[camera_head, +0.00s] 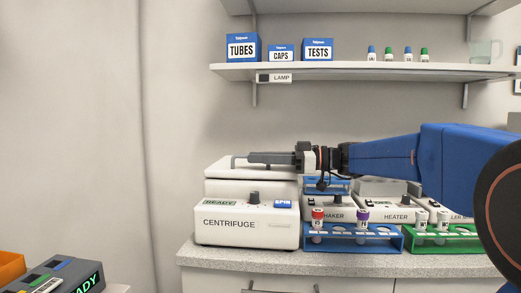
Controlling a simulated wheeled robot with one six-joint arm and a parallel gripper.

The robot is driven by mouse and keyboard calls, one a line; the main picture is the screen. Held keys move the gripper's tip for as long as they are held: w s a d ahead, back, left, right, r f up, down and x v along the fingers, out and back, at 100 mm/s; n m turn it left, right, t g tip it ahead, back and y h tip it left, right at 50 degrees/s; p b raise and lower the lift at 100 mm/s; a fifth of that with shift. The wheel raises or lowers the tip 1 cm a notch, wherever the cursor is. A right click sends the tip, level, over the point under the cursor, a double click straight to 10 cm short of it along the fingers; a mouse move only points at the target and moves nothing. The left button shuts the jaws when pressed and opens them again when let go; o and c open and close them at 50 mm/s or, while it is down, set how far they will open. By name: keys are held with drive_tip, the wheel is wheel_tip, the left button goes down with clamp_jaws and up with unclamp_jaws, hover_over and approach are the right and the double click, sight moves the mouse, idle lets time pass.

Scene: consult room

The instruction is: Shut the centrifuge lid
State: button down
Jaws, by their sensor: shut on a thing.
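The white centrifuge (246,226) stands at the left end of the counter, with a dark knob and a blue label on its front. Its white lid (225,170) shows above the body as a slanted slab. It looks raised, but how far is hard to tell. My gripper (250,159) reaches in from the right, lies level over the lid and is shut on it, seemingly at its handle. The fingers hide the exact grip point.
Right of the centrifuge stand a blue rack (350,244) and a green rack (445,245) with capped tubes. Behind them are a shaker (330,213) and a heater (390,212). A shelf (350,72) with boxes and small bottles hangs above. The wall left of the centrifuge is clear.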

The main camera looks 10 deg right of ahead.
drive_tip(key=shift+f, duration=0.35)
drive_tip(key=c, duration=1.8)
unclamp_jaws()
drive_tip(key=shift+c, duration=0.2)
drive_tip(key=shift+r, duration=0.1)
drive_tip(key=shift+s+d, duration=0.15)
drive_tip(key=shift+d, duration=0.45)
drive_tip(key=v, duration=1.6)
drive_tip(key=shift+d, duration=0.1)
